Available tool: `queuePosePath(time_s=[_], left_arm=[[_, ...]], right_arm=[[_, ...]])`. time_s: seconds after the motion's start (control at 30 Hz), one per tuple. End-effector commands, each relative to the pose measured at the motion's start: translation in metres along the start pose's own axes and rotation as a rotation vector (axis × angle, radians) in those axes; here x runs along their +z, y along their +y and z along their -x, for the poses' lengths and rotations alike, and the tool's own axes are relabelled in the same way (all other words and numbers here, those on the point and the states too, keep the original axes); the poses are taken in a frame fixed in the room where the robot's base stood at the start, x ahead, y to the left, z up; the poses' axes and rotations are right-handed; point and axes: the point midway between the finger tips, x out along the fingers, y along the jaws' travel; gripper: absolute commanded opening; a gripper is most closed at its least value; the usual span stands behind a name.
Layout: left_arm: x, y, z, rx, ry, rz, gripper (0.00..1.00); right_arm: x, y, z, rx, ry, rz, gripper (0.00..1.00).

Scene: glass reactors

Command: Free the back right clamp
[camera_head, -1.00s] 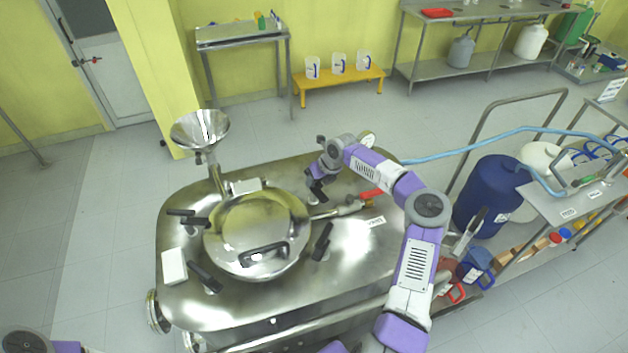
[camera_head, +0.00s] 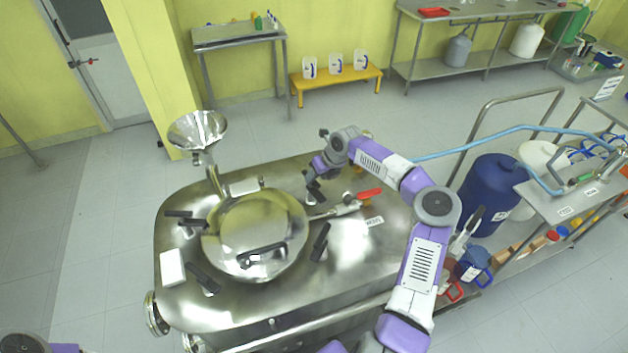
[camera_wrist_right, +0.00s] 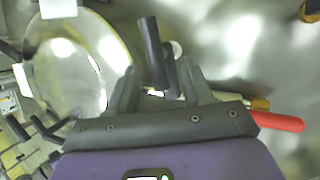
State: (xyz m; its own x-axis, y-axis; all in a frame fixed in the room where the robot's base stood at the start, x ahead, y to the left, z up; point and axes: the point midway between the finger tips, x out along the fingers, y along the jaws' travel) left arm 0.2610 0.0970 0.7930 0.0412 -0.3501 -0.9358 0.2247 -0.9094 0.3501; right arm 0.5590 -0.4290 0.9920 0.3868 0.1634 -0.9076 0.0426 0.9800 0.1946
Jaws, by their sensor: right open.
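The steel reactor (camera_head: 375,265) has a round domed lid (camera_head: 235,222) with black-handled clamps around it. The back right clamp (camera_wrist_right: 150,50) shows in the right wrist view as a dark upright handle; in the head view my gripper largely covers it. My right gripper (camera_head: 314,188) is at this clamp, beside the lid's back right edge. In the wrist view my right gripper (camera_wrist_right: 160,82) is open, with its fingers on either side of the clamp's dark parts. Contact cannot be told. My left gripper is out of view.
A red-handled valve (camera_head: 369,193) lies close to the right of my gripper and also shows in the wrist view (camera_wrist_right: 275,121). Another clamp (camera_head: 320,242) stands at the lid's right front. A steel funnel (camera_head: 197,130) rises behind left. A blue drum (camera_head: 490,195) stands right.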

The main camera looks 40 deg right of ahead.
Motion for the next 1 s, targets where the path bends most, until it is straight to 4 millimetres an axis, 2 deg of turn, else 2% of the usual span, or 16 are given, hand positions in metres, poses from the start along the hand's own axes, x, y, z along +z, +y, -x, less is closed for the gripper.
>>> queuePosePath(time_s=[0.1, 0.23, 0.83, 1.0], left_arm=[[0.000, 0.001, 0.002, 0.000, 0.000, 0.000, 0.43], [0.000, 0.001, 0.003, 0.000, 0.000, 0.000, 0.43], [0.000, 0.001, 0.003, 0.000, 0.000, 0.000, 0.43], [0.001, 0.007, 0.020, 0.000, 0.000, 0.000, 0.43]], right_arm=[[0.000, -0.001, 0.020, -0.001, 0.001, -0.001, 0.50], [-0.001, -0.001, 0.032, 0.000, 0.002, -0.001, 0.50], [-0.001, -0.001, 0.035, 0.001, 0.003, -0.001, 0.50], [0.006, 0.003, 0.051, 0.000, 0.002, -0.001, 0.50]])
